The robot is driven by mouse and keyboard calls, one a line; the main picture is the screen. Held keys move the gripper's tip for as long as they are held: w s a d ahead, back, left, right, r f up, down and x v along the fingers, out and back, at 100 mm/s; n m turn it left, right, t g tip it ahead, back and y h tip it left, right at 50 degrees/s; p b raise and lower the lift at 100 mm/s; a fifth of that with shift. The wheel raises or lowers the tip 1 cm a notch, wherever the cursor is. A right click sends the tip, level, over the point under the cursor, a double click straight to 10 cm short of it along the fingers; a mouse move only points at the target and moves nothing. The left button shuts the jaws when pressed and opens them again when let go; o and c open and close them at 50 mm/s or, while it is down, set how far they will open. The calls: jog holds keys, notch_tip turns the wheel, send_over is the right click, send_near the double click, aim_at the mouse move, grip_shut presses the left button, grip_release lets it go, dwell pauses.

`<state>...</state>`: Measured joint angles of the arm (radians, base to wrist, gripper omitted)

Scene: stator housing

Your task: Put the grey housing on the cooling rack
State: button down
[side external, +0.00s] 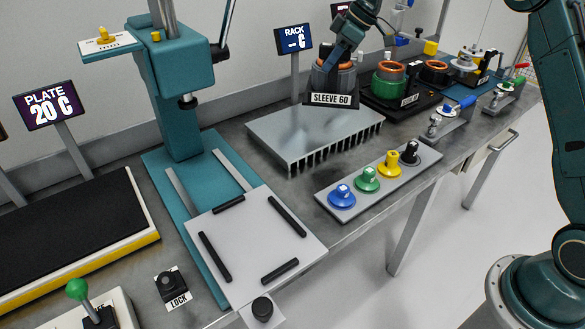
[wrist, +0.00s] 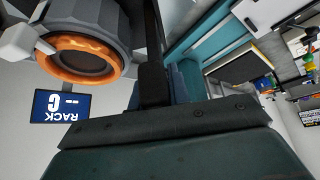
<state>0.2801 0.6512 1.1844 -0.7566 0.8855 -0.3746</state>
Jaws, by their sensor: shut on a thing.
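The grey housing (side external: 345,81), with an orange winding ring on top, is at the back, just behind the cooling rack. My gripper (side external: 339,61) is shut on it from above. The cooling rack (side external: 290,128) is a flat silver plate with fins along its front edge, and its top is bare. A "SLEEVE 60" label hides the housing's lower part, so I cannot tell whether it is raised or resting. In the wrist view the grey housing (wrist: 85,13) and its orange ring fill the upper left, beside a dark finger.
A green housing (side external: 388,84) stands on a black tray right of the rack. A panel with several coloured knobs (side external: 367,182) lies in front. The teal press (side external: 175,90) stands left of the rack. The rack display (side external: 293,38) shows "- C".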

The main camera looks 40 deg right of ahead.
aim_at(329, 87)
notch_tip(329, 87, down, 7)
jog(key=shift+w+f, duration=0.1)
jog(key=shift+f, duration=0.1)
dwell(0.3)
jog(key=shift+f, duration=2.25)
jog(key=c, duration=1.3)
grip_release()
jog(key=shift+f, duration=0.2)
jog(key=shift+r, duration=0.1)
jog(key=v, duration=1.2)
jog(key=shift+r, duration=0.1)
